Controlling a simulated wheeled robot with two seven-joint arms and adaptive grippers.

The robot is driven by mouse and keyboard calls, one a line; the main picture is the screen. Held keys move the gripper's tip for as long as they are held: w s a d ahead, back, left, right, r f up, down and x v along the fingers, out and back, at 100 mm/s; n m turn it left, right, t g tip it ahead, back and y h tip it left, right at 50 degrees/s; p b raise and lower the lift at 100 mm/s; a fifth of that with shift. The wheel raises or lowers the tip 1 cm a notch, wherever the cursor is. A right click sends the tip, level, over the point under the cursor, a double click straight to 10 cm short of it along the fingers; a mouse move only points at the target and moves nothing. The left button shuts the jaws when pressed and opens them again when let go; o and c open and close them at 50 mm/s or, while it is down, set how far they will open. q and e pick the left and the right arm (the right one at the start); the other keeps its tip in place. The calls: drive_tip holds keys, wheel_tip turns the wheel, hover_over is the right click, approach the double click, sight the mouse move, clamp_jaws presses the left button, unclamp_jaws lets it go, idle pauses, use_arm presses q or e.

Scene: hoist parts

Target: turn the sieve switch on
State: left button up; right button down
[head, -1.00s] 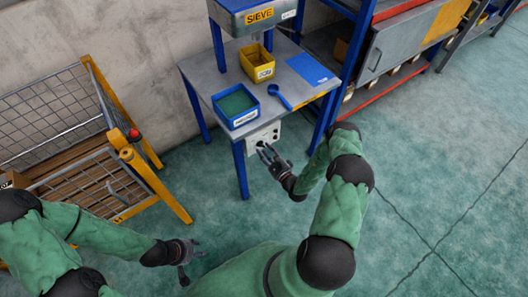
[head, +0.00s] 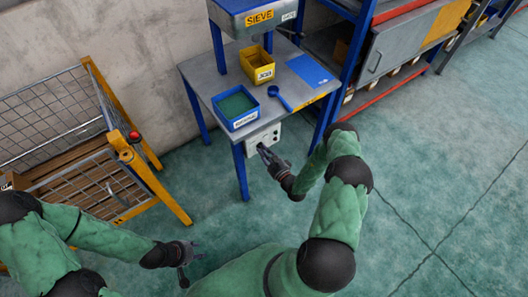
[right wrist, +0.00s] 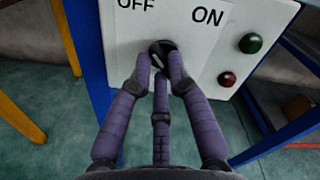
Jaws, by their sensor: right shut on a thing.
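The switch box (head: 263,137) is a pale panel under the front edge of the sieve table. In the right wrist view the panel (right wrist: 225,50) carries the words OFF at left and ON at right. Its black rotary knob (right wrist: 160,47) has a pale mark and sits below and between the two words. My right gripper (head: 263,150) is at the panel, shut on the knob, with its fingers (right wrist: 160,65) around it. The fingers partly hide the knob. My left gripper (head: 190,262) hangs low at left, over the floor, apart from everything; its fingers look spread.
A green button (right wrist: 250,43) and a red button (right wrist: 227,79) are right of the knob. The table (head: 205,75) bears a blue tray (head: 236,107), a yellow bin (head: 257,65) and a blue scoop (head: 280,98). A wire cage (head: 125,155) stands left. Floor at right is clear.

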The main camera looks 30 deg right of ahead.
drive_tip(key=shift+n, duration=0.3)
drive_tip(key=shift+d+f+n+p, duration=0.1)
drive_tip(key=shift+n+p, duration=1)
drive_tip(key=shift+n, duration=2.6)
drive_tip(key=shift+d+f+n+p, duration=0.1)
drive_tip(key=shift+n+p, duration=0.95)
drive_tip(key=shift+n, duration=2.65)
drive_tip(key=c, duration=1.2)
unclamp_jaws()
